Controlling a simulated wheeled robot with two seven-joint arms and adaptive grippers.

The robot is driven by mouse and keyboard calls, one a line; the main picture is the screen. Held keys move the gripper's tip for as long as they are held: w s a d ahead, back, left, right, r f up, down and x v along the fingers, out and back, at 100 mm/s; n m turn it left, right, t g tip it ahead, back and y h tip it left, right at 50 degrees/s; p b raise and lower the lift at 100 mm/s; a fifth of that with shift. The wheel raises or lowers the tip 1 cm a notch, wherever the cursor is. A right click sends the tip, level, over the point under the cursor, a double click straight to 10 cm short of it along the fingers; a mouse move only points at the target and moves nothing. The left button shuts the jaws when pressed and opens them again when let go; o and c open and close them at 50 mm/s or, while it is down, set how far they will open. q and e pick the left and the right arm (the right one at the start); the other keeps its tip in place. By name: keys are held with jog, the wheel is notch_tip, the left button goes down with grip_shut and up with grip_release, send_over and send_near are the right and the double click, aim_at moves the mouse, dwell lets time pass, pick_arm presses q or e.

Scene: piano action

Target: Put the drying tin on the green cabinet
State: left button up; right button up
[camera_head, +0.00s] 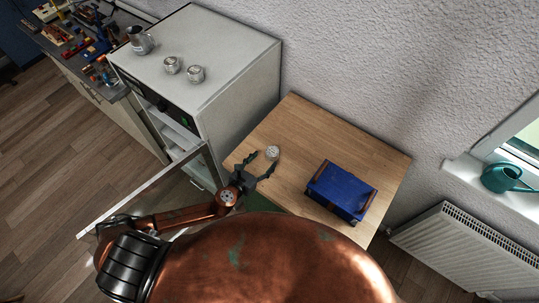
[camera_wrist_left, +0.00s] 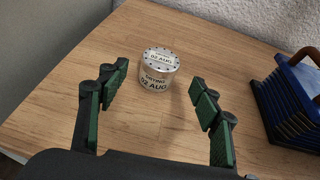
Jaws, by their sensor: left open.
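A small silver tin (camera_head: 272,152) stands upright on the wooden top of the green cabinet (camera_head: 310,138). It also shows in the left wrist view (camera_wrist_left: 157,73), with a label that seems to end in "STING" above "02 AUG"; I cannot read "drying" on it. My left gripper (camera_head: 262,165) is open, its fingers reaching over the top toward this tin. In the left wrist view the tin lies just beyond and between the fingertips, not gripped. Two similar tins (camera_head: 172,65) (camera_head: 195,74) stand on the white drying oven; their labels are too small to read. My right gripper is out of view.
A blue ribbed box with brown handles (camera_head: 342,190) sits right of the tin. The white oven (camera_head: 230,75) has its door (camera_head: 145,190) swung open, near my left arm. A metal jug (camera_head: 140,41) stands on the oven. A radiator (camera_head: 470,252) is at right.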

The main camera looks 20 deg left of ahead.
pick_arm(q)
jog(key=shift+v, duration=2.3)
